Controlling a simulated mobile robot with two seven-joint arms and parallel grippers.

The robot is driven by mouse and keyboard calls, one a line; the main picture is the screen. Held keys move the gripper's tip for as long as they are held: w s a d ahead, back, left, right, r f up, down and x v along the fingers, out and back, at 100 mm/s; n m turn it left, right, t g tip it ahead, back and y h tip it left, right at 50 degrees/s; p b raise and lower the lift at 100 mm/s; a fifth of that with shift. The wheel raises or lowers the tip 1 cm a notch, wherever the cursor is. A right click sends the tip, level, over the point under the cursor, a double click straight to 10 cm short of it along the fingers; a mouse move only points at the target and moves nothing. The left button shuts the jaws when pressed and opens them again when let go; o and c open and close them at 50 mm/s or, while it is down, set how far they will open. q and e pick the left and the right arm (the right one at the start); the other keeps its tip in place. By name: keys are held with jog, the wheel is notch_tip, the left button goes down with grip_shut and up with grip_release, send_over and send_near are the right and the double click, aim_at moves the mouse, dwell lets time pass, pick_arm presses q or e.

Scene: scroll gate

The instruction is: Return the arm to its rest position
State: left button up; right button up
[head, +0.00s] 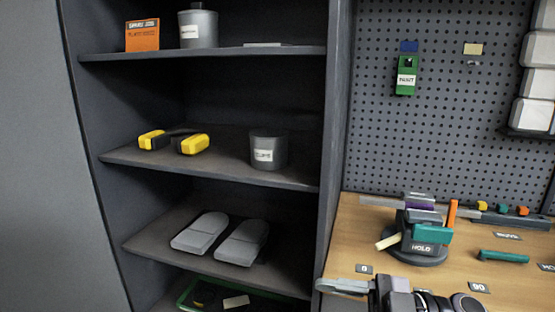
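Grey and black jointed parts (425,301), which look like my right arm, come in at the bottom edge right of centre, over the front of the workbench. A pale, finger-like piece (345,286) reaches left from them. I cannot make out two fingertips or any gap between them, so whether the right gripper is open or shut is unclear. Nothing shows held there. My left arm and gripper are not in view.
A dark shelf unit (210,178) holds yellow-and-black earmuffs (174,142), a grey labelled can (268,151) and grey slippers (221,237). On the wooden workbench (345,238) stands a round dark holder (418,250) with coloured tools. A pegboard (420,130) rises behind.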

jog(key=w+d+f+m+t+h, duration=0.1)
jog(key=d+f+m+t+h, duration=0.2)
jog(key=f+m+t+h, duration=0.35)
jog(key=w+d+f+m+t+h, duration=0.1)
jog(key=d+f+m+t+h, duration=0.25)
jog(key=f+m+t, duration=0.45)
jog(key=s+d+f+m+g+h, duration=0.2)
jog(key=s+f+g+h, duration=0.1)
jog(key=s+f, duration=0.4)
jog(key=s+d+f+m+g+h, duration=0.3)
jog(key=s+f, duration=0.4)
jog(key=f, duration=0.3)
jog(key=shift+s+d+f+h, duration=0.15)
jog(key=shift+d+f+h, duration=0.2)
jog(key=shift+h, duration=0.35)
